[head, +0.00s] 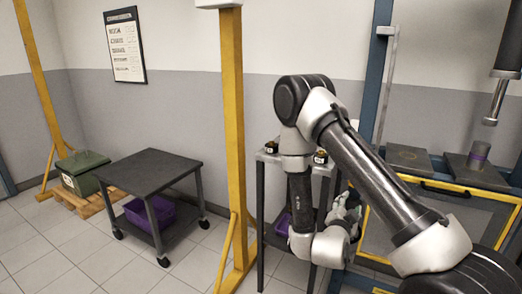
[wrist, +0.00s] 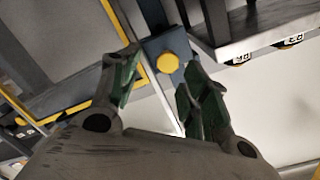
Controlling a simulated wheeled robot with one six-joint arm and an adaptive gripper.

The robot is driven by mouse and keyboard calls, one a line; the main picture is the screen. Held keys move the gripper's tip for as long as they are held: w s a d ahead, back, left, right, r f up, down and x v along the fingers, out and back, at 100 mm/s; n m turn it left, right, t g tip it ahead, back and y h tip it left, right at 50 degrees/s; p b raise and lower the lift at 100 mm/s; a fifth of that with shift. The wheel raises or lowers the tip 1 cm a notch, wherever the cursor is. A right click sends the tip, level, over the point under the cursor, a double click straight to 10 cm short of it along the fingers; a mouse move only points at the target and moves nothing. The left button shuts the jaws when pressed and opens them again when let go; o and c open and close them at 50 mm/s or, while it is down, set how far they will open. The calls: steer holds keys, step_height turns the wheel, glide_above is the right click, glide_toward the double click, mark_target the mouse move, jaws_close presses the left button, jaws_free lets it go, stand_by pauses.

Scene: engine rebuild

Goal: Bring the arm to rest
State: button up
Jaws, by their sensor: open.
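My arm rises from the lower right of the head view, bends at a high elbow and comes down to my gripper (head: 347,208), which hangs partly hidden by my own arm. In the wrist view my gripper (wrist: 160,85) shows two green-padded fingers standing apart with nothing between them. Behind the gap is a blue post with a yellow round cap (wrist: 168,63), apart from the fingers as far as I can tell.
A grey stand (head: 268,157) with small items on top is close behind my arm. A yellow post (head: 233,120) stands to its left. A dark cart (head: 150,171) holds a purple bin (head: 150,212) below. A yellow-framed press bench (head: 455,178) is at right. Floor is free between cart and post.

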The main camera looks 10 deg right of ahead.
steer(key=s+a+f+n+g+y, duration=0.2)
steer(key=f+g+y, duration=0.1)
steer(key=f, duration=0.4)
steer(key=s+a+f+n+g+y, duration=0.2)
steer(key=f+g, duration=0.1)
steer(key=f, duration=0.4)
steer(key=s+a+r+n+g+y, duration=0.4)
steer(key=s+a+n+g+y, duration=0.1)
steer(key=s+a+g, duration=0.15)
steer(key=s+d+r+n+t, duration=0.1)
steer(key=s+r, duration=0.4)
steer(key=r, duration=0.7)
steer(key=s+d+r+n+t, duration=0.1)
steer(key=s+d+r+n, duration=0.2)
steer(key=r, duration=0.8)
steer(key=s+d+r+n+t, duration=0.1)
steer(key=s+d+r, duration=0.5)
steer(key=r, duration=0.6)
steer(key=shift+s+r+n, duration=0.35)
steer(key=shift+s+n, duration=0.15)
steer(key=shift+s, duration=0.3)
